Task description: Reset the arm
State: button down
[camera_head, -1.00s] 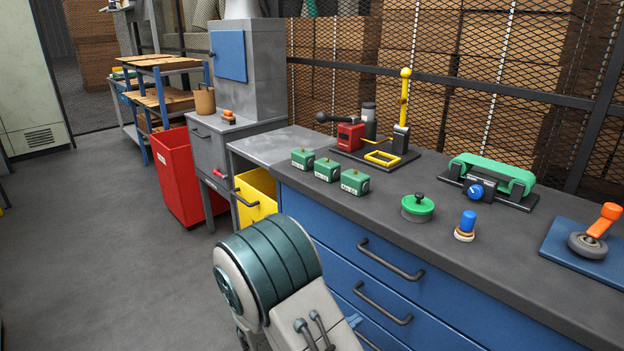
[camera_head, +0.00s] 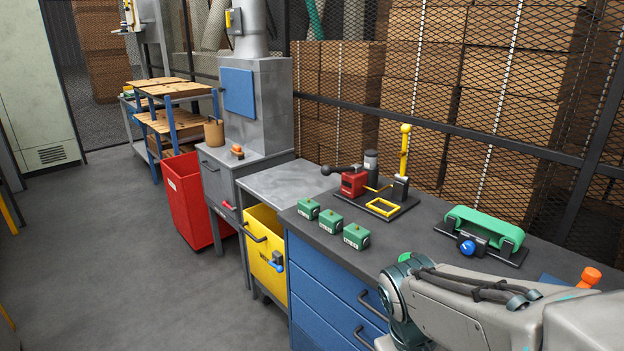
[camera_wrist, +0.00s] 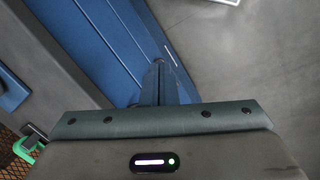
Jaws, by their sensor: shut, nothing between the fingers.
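My gripper (camera_wrist: 159,84) shows in the wrist view, shut and empty, its dark fingers together. It is above the floor beside the blue drawer cabinet (camera_wrist: 92,40). In the head view my arm reaches in from the lower right, over the front of the cabinet's dark worktop. My gripper's fingers are not visible in the head view.
The cabinet (camera_head: 325,285) carries several green blocks (camera_head: 330,221), a red-and-yellow fixture (camera_head: 384,207) and a green roller device (camera_head: 484,228). A yellow bin (camera_head: 265,250) and a red bin (camera_head: 192,205) stand to the left. The left floor is clear.

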notch_tip(320, 180, up, 6)
jog(key=a+m+t+y+p, duration=0.1)
jog(key=m+t+y+p, duration=0.1)
jog(key=m, duration=0.1)
jog(key=shift+s+a+r+t, duration=0.15)
jog(key=shift+a+r+t, duration=0.15)
jog(key=shift+a, duration=0.1)
dwell(0.3)
